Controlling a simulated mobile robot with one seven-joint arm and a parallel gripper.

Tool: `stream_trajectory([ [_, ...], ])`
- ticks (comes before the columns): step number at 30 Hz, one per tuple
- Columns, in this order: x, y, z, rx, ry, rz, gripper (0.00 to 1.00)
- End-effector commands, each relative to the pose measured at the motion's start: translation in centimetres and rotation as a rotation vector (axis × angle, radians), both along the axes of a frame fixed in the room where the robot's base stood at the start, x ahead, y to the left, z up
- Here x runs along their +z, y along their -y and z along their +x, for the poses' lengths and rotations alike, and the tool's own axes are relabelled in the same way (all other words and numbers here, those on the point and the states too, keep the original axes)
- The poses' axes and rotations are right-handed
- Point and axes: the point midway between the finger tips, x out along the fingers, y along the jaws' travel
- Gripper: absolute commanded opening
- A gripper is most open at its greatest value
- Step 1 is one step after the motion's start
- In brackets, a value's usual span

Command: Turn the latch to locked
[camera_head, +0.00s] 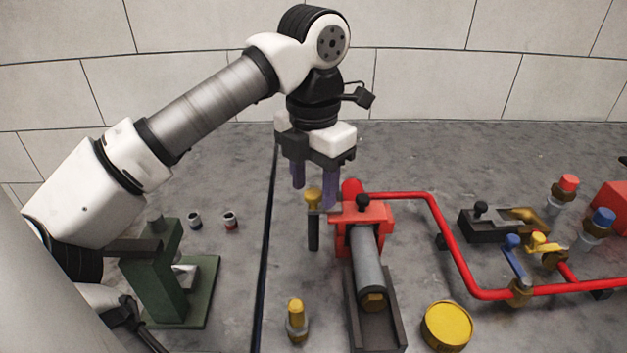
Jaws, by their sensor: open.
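My gripper (315,188) points down with its two purple fingers apart and nothing visible between them. It hangs just above a yellow knob (313,196) at the left side of a red block (372,214). A dark upright bar (313,234) stands below the knob. This knob and bar may be the latch, but I cannot tell for sure, nor whether it is locked. I cannot tell whether the fingers touch the knob.
A grey cylinder (367,262) runs from the red block over a dark channel (378,325). A red pipe (447,250) leads right to blue (516,258) and yellow (540,243) levers. A green stand (168,270) is left, a brass fitting (296,322) and yellow round cap (447,325) in front.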

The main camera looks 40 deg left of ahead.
Motion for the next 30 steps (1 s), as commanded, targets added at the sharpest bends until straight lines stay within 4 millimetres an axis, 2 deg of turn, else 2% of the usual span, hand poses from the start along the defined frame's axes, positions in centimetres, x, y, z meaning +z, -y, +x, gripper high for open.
stream_trajectory([
  [8,4.4,0.0,0.0,0.0,0.001,0.001,0.48],
  [19,11.7,0.0,0.0,-0.001,0.001,0.0,0.48],
  [24,13.3,0.0,0.0,-0.001,0.0,0.001,0.48],
  [30,13.3,0.0,0.0,-0.002,0.0,0.0,0.48],
])
